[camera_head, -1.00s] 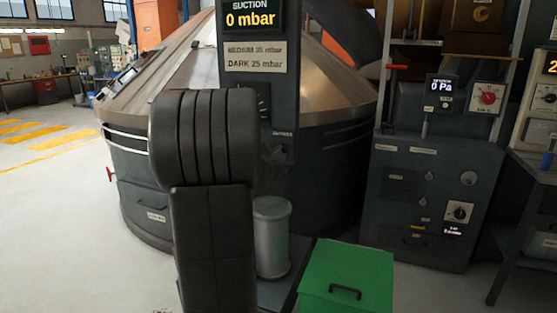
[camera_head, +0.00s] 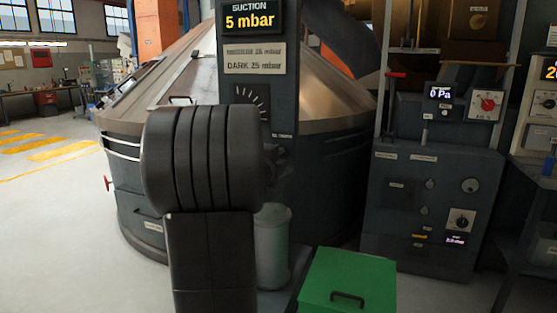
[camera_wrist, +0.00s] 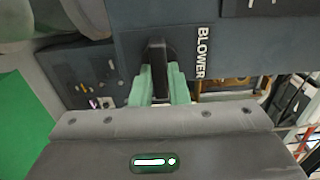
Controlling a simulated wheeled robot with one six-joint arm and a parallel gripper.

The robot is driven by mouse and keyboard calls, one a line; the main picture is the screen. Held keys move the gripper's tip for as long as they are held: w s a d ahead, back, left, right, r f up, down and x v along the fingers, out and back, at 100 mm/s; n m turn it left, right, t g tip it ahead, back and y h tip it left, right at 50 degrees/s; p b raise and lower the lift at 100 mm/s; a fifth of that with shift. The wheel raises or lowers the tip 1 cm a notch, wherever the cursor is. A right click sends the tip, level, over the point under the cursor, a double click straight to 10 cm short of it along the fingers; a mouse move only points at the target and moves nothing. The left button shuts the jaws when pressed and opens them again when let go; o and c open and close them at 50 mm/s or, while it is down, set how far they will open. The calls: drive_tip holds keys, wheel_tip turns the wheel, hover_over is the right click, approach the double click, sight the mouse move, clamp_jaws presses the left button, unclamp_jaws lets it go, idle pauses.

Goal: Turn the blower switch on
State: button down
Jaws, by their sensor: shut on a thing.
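The blower switch (camera_wrist: 157,58) is a black knob on a dark panel (camera_wrist: 185,38), with the label BLOWER beside it in the wrist view. My gripper (camera_wrist: 157,86) has pale green fingers, one on each side of the knob, and is shut on it. In the head view the dark control column (camera_head: 287,75) carries a suction display (camera_head: 250,18) reading 5 mbar. My arm hides the switch and most of the gripper there.
A large metal-topped round machine (camera_head: 335,97) stands behind the column. A green box (camera_head: 349,275) and a grey cylinder (camera_head: 273,248) are low beside it. A dark control cabinet (camera_head: 410,205) stands right. Open floor lies left.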

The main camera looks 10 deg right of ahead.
drive_tip(key=shift+f, duration=0.1)
idle(0.3)
drive_tip(key=c, duration=1.4)
unclamp_jaws()
drive_tip(key=v, duration=1.4)
drive_tip(key=shift+w, duration=0.1)
drive_tip(key=x, duration=1.3)
drive_tip(key=shift+w+d, duration=0.3)
drive_tip(key=shift+s, duration=0.1)
